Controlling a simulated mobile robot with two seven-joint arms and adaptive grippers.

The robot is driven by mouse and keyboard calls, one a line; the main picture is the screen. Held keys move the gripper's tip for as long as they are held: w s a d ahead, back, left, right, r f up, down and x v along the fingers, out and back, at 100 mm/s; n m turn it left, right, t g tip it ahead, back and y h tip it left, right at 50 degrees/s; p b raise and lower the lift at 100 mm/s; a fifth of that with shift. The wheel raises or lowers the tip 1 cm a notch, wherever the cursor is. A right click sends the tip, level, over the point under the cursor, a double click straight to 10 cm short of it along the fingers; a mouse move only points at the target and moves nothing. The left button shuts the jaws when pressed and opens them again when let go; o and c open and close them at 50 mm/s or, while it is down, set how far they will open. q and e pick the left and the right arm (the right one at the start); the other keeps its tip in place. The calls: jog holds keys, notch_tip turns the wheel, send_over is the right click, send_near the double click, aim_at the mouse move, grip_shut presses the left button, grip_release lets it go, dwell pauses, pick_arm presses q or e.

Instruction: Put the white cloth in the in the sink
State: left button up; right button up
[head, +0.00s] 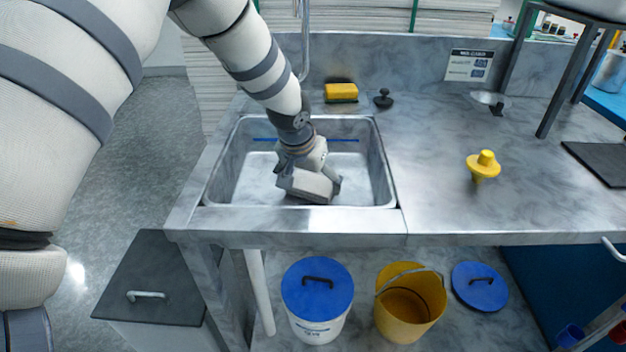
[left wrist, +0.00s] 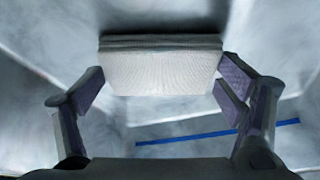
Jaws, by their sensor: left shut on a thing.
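The white cloth (left wrist: 160,72) is a folded block and sits between the fingers of my left gripper (left wrist: 160,85) in the left wrist view. In the head view my left gripper (head: 318,180) reaches down into the metal sink (head: 360,185), shut on the cloth, low inside the basin near its front wall. The cloth (head: 306,185) shows there as a pale block below the gripper. I cannot tell whether the cloth touches the sink floor. A blue line runs along the basin in both views. My right gripper is not in view.
A yellow sponge (head: 341,92) and a black plug (head: 383,98) lie behind the sink. A yellow knobbed object (head: 484,165) stands on the counter at right. Below are a blue-lidded bucket (head: 317,295) and a yellow bucket (head: 408,303). The counter right of the sink is mostly clear.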

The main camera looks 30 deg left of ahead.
pick_arm(q)
jog(key=shift+r, duration=0.15)
jog(key=o, duration=1)
jog(key=shift+o, duration=0.2)
jog(key=shift+r, duration=0.1)
jog(key=p+v, duration=0.2)
jog(key=v, duration=1)
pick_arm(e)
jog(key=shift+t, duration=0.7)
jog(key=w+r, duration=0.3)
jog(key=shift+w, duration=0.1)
